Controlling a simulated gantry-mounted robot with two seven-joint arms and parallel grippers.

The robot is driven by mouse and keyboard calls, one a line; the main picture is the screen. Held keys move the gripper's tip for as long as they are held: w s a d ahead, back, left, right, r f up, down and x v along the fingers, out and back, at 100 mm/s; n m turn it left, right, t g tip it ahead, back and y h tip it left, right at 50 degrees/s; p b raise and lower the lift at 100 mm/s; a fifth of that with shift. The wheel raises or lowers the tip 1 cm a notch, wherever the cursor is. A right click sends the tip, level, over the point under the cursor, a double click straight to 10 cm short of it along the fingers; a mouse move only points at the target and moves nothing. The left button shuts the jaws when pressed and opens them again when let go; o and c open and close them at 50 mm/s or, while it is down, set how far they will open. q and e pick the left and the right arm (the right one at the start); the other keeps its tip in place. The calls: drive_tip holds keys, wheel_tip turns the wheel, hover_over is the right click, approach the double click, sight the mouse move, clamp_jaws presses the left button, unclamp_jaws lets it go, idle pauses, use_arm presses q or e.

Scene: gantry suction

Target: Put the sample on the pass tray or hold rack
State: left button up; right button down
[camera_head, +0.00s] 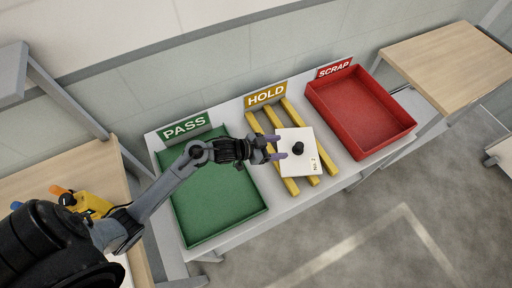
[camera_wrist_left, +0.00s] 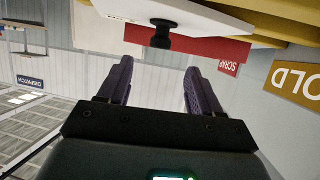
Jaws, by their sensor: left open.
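The sample is a white rectangular plate (camera_head: 305,163) with a black knob (camera_head: 298,148) and a printed label. It lies on the yellow bars of the hold rack (camera_head: 289,184), under the HOLD sign (camera_head: 266,95). My left gripper (camera_head: 279,149) is open, its two purple fingers just left of the knob and apart from it. In the left wrist view the fingers (camera_wrist_left: 155,85) are spread with nothing between them, and the plate (camera_wrist_left: 195,20) and knob (camera_wrist_left: 162,24) show beyond. The green pass tray (camera_head: 217,213) is empty where visible, partly covered by my left arm. My right gripper is not in view.
A red scrap tray (camera_head: 362,110), empty, stands right of the rack. All three stand on a grey bench. A wooden table (camera_head: 450,58) is at far right. Another wooden table at left holds a yellow tool (camera_head: 88,205) beside my arm.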

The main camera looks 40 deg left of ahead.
use_arm(q)
drive_tip(key=shift+s+d+f+y, duration=0.1)
drive_tip(key=shift+s+f+y, duration=0.1)
drive_tip(key=shift+s+y, duration=0.3)
drive_tip(key=s+r+n+g+y, duration=0.1)
drive_tip(key=s+n+g+y, duration=0.3)
drive_tip(key=s, duration=1.9)
drive_tip(key=g+y, duration=0.2)
drive_tip(key=g, duration=0.1)
drive_tip(key=shift+s+r+n+g, duration=0.3)
drive_tip(key=shift+r, duration=0.05)
drive_tip(key=shift+r, duration=0.1)
wheel_tip(320, 180, up, 29)
drive_tip(key=p, duration=2.8)
drive_tip(key=shift+p, duration=0.4)
